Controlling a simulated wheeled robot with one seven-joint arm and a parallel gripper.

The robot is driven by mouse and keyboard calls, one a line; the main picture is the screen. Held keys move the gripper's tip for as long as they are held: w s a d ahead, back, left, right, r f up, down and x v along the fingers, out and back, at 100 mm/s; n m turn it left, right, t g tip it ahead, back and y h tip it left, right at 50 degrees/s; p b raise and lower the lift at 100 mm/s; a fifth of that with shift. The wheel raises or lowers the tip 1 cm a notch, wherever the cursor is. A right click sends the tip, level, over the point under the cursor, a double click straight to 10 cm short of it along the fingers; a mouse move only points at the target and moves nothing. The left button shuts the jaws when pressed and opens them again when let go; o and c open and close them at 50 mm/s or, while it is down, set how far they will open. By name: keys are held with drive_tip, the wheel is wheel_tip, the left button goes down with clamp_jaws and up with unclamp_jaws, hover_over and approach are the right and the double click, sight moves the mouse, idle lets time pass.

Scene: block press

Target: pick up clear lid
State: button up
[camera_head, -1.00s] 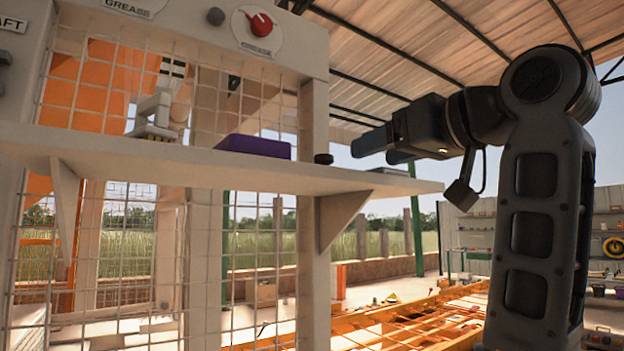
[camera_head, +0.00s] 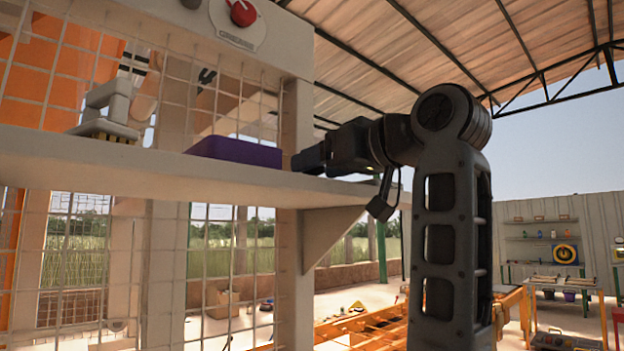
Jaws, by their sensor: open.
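I cannot make out a clear lid in the head view. My gripper (camera_head: 308,159) is at the right part of a white shelf (camera_head: 130,167), just right of a purple block (camera_head: 235,151), and points left. It is open, and I see nothing held between its fingers. It looks low over the shelf top, but I cannot tell whether it touches it. The fingers and wrist hide part of the shelf's right end.
The shelf stands before a wire mesh wall on a bracket (camera_head: 325,232). A white and grey device (camera_head: 110,110) stands on its left part. A red knob (camera_head: 243,12) is on the panel above. Open floor and a workbench (camera_head: 560,285) lie to the right.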

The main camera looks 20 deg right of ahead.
drive_tip(key=shift+x, duration=1.2)
drive_tip(key=shift+c, duration=0.4)
drive_tip(key=c, duration=1.1)
